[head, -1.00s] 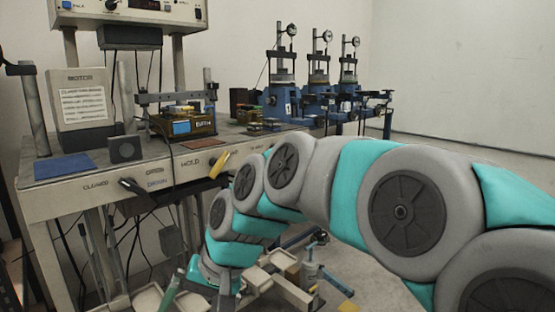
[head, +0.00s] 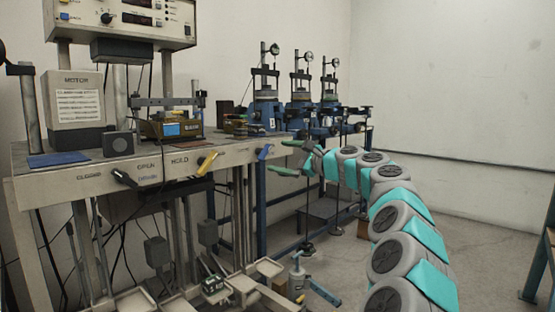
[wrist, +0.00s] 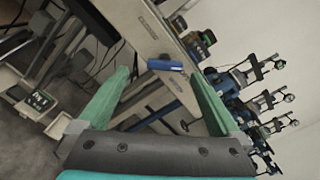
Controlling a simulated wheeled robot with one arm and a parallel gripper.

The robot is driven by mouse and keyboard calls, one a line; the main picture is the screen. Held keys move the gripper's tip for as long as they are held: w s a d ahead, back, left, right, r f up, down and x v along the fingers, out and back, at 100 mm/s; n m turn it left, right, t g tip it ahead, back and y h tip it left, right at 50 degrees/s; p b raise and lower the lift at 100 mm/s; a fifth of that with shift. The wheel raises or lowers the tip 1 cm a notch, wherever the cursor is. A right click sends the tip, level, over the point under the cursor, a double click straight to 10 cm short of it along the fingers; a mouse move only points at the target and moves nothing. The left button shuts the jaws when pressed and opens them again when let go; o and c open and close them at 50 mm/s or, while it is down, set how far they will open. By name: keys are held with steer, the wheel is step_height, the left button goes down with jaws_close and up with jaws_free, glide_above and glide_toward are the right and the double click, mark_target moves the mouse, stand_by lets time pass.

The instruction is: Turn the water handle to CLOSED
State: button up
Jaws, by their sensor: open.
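A blue lever handle (head: 265,152) sticks out from the front of the bench at its right end. It also shows in the wrist view (wrist: 166,65), framed between my fingertips and beyond them. A yellow handle (head: 207,163) and a black handle (head: 124,179) are further left on the same panel. The labels near the blue handle are too small to read, so I cannot confirm which handle is the water one. My gripper (head: 288,158) has green fingers, is open and empty, and is just right of the blue handle, apart from it.
The bench (head: 101,170) carries a motor box (head: 76,100) and a small machine. Blue test presses (head: 299,105) stand behind my gripper. Posts and trays (head: 270,268) are below the bench. Floor to the right is mostly clear.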

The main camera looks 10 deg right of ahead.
mark_target(266, 153)
steer(key=shift+w+d+p+x, duration=0.1)
steer(key=shift+d+p+x, duration=0.1)
steer(key=shift+x, duration=1.05)
steer(key=shift+w+d+p+x, duration=0.1)
steer(key=shift+w+p+x, duration=0.05)
steer(key=shift+x, duration=1.05)
steer(key=shift+w+d+p+x, duration=0.1)
steer(key=shift+d+p+x, duration=0.1)
steer(key=shift+x, duration=1.05)
steer(key=c, duration=1.2)
steer(key=shift+c, duration=0.2)
